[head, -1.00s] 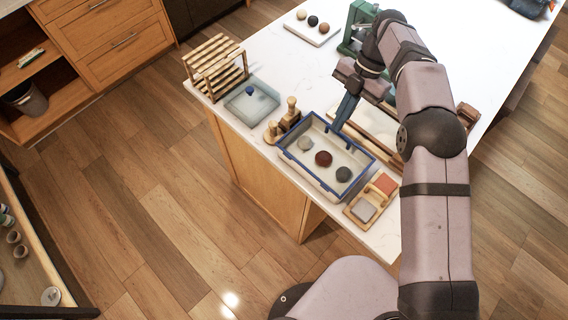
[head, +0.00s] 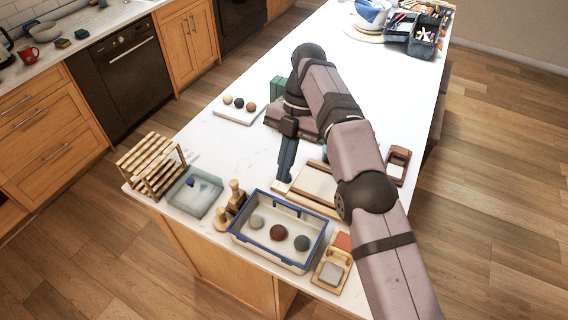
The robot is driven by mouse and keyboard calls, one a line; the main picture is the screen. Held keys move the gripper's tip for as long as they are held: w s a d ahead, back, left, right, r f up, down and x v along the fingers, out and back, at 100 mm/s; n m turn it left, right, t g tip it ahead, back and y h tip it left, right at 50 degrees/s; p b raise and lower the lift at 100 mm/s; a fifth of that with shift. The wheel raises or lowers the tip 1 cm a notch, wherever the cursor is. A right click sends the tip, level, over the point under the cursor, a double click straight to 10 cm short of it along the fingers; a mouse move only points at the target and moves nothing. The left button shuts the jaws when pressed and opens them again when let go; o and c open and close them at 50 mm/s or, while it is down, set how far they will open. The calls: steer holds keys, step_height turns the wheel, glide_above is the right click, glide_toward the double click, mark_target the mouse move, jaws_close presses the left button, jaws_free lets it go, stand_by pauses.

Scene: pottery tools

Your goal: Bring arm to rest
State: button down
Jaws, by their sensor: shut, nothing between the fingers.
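My gripper (head: 284,180) hangs from my arm over the white counter, its blue fingers pointing down. It is shut and empty, just behind the blue-rimmed tray and left of the wooden-framed board. The blue-rimmed tray (head: 236,235) stands near the counter's front edge.
A wooden rack (head: 150,165), a translucent bin (head: 196,192) and wooden stamps (head: 233,198) stand left. A wooden-framed board (head: 318,185) lies right of my gripper. A white board with small balls (head: 238,117) and a green object (head: 277,90) are behind. The far counter is mostly clear.

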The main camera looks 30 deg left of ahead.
steer(key=shift+r, duration=0.4)
steer(key=w+d+f+m+t+y+b, duration=0.1)
steer(key=w+d+f+m+b, duration=0.15)
steer(key=d+m, duration=0.8)
steer(key=w+d+f+m+t+b, duration=0.1)
steer(key=w+d+f+m+t, duration=0.15)
steer(key=d+m, duration=0.85)
steer(key=s+d+f+m+b, duration=0.1)
steer(key=s+d+f+m, duration=0.4)
steer(key=s+d+m, duration=0.2)
steer(key=s+d+f+m+t+h+b, duration=0.1)
steer(key=s+d+f+m, duration=0.4)
steer(key=s+d+m, duration=0.2)
steer(key=s+d, duration=0.2)
steer(key=d, duration=0.1)
steer(key=shift+s+d+b, duration=0.15)
steer(key=shift+s+b, duration=0.1)
steer(key=shift+b, duration=0.15)
